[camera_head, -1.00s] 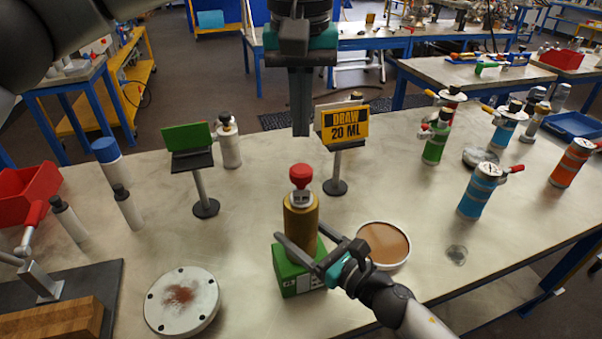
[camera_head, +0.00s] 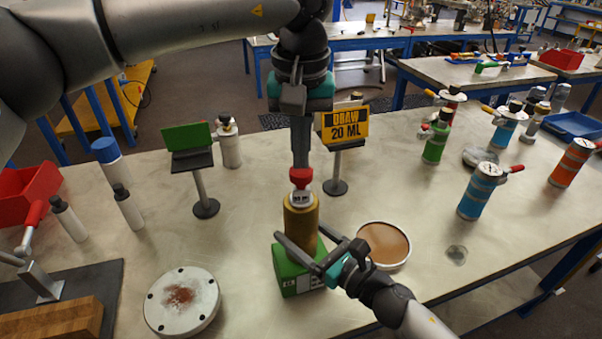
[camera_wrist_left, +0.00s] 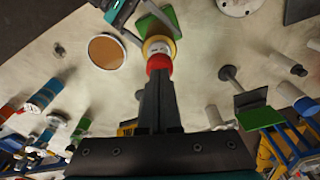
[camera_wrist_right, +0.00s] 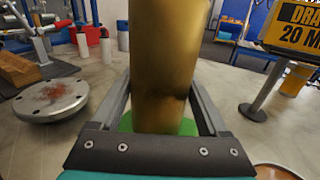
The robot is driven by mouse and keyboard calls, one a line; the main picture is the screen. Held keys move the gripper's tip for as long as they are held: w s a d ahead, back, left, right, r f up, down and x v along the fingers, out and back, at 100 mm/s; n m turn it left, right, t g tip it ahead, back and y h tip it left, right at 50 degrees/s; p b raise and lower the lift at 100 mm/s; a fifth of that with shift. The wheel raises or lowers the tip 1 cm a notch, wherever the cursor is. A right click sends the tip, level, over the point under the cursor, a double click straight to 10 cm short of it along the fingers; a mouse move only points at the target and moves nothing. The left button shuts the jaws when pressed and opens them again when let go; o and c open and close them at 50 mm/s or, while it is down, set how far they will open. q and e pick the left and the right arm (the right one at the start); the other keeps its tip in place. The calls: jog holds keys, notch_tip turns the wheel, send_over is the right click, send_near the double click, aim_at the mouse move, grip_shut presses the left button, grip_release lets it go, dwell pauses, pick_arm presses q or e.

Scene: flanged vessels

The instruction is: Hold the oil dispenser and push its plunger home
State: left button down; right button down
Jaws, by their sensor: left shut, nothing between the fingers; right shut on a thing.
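The oil dispenser (camera_head: 301,226) is a brass cylinder standing upright on a green block (camera_head: 296,272), with a red plunger knob (camera_head: 300,176) on top. My right gripper (camera_head: 300,250) is shut on the brass body low down; the right wrist view shows the cylinder (camera_wrist_right: 165,70) between its fingers. My left gripper (camera_head: 300,163) is shut and empty, pointing straight down, its tips at the top of the red knob. In the left wrist view the closed fingertips meet the knob (camera_wrist_left: 158,63), seemingly touching it.
A yellow "DRAW 20 ML" sign (camera_head: 345,123) stands behind to the right, and a green sign (camera_head: 187,137) to the left. A round flange (camera_head: 182,303) lies front left. A dish of brown liquid (camera_head: 384,244) sits close right of the dispenser. Coloured bottles stand farther right.

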aim_at(301, 174)
pick_arm(q)
jog(key=shift+f, duration=0.1)
jog(key=shift+f, duration=0.95)
jog(key=shift+r, duration=2.05)
jog(key=shift+r, duration=0.15)
notch_tip(301, 174, up, 12)
jog(key=s, duration=0.1)
jog(key=shift+s, duration=0.1)
pick_arm(e)
grip_release()
jog(key=v, duration=1.2)
